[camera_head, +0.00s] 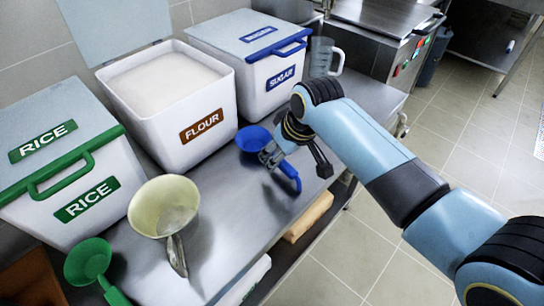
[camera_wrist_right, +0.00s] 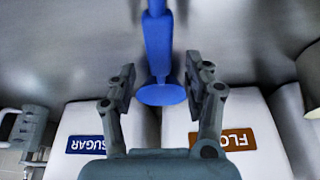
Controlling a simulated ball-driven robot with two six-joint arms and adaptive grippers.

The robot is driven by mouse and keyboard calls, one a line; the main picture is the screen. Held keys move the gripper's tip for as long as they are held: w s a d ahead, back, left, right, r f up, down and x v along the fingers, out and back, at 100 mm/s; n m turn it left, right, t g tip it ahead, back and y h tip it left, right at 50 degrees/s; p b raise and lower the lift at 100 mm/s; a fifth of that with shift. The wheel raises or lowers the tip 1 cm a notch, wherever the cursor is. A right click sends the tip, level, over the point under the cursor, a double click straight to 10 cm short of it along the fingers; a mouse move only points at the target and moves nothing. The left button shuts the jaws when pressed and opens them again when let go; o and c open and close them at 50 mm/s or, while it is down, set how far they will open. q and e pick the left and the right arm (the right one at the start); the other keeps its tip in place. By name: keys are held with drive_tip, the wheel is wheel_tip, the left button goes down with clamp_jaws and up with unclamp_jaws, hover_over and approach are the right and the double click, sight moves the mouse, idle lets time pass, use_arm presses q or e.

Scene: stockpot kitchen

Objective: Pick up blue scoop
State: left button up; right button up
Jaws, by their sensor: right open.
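The blue scoop (camera_head: 254,138) is on the steel counter in front of the flour and sugar bins, its handle pointing toward the counter's front edge. In the right wrist view its blue handle (camera_wrist_right: 158,40) runs down from the top edge to a rounded blue end. My right gripper (camera_head: 271,156) is at the scoop, partly covering it in the head view. In the wrist view its two fingers (camera_wrist_right: 158,88) are open, one on either side of the scoop with gaps visible. I cannot tell whether they touch it. My left gripper is not in view.
An open flour bin (camera_head: 204,128), a closed sugar bin (camera_head: 267,92) and a closed rice bin (camera_head: 58,205) line the counter's back. A cream scoop (camera_head: 160,204), a green scoop (camera_head: 88,261) and a clear jug (camera_head: 321,57) stand nearby. Bare counter (camera_head: 236,215) lies left of the gripper.

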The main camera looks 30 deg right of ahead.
drive_tip(key=x, duration=0.2)
drive_tip(key=shift+w+f, duration=0.15)
drive_tip(key=shift+f, duration=0.15)
clamp_jaws()
